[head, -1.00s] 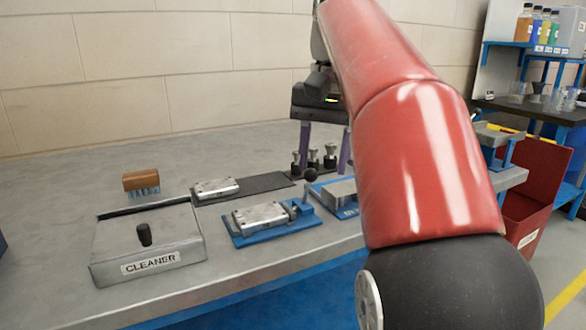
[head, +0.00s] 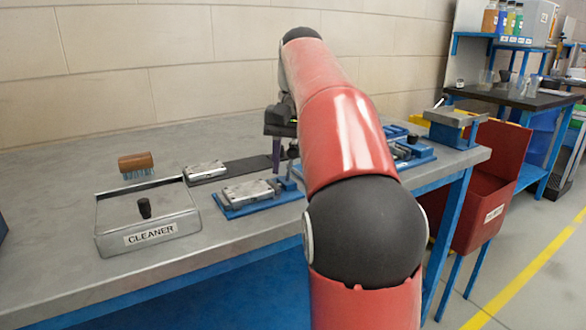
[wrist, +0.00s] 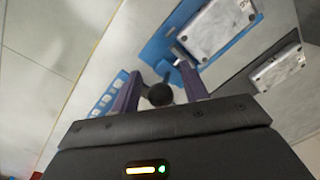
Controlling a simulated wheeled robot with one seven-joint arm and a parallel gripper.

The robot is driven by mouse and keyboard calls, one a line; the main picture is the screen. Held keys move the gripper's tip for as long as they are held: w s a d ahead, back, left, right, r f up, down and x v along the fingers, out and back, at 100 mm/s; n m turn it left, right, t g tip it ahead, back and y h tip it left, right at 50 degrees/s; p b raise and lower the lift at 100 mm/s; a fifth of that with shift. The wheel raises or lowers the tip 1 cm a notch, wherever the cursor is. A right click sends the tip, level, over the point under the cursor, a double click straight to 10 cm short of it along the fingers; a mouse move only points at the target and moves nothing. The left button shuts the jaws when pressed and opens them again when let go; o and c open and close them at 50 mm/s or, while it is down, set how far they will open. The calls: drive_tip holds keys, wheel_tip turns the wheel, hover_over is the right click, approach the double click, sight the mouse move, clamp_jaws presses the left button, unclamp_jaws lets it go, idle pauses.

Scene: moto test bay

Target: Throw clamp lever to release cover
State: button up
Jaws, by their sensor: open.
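The clamp lever's black ball knob (wrist: 158,95) shows in the wrist view between my two purple fingers. Its stem runs to a blue clamp fixture (wrist: 160,48) that holds a silver cover (wrist: 215,28). My gripper (wrist: 159,72) is open, with a finger on either side of the knob; I cannot tell whether either touches it. In the head view, the silver cover (head: 249,191) lies on the blue fixture (head: 235,211). The knob (head: 293,152) shows beside my gripper (head: 277,158), and my red arm hides part of that area.
A grey cleaner tray (head: 120,240) and a wooden brush (head: 136,163) are at left. Another blue fixture (head: 418,155) stands right of my arm. A red bin (head: 488,190) is beyond the bench's right end.

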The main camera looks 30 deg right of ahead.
drive_tip(key=shift+c, duration=0.3)
clamp_jaws()
drive_tip(key=shift+s+f+t+b, duration=0.45)
drive_tip(key=shift+t+b, duration=0.25)
drive_tip(key=shift+b, duration=0.55)
drive_tip(key=shift+t+b, duration=0.35)
drive_tip(key=shift+t, duration=0.05)
drive_tip(key=shift+r, duration=0.1)
drive_tip(key=shift+o, duration=0.3)
unclamp_jaws()
drive_tip(key=shift+r, duration=0.1)
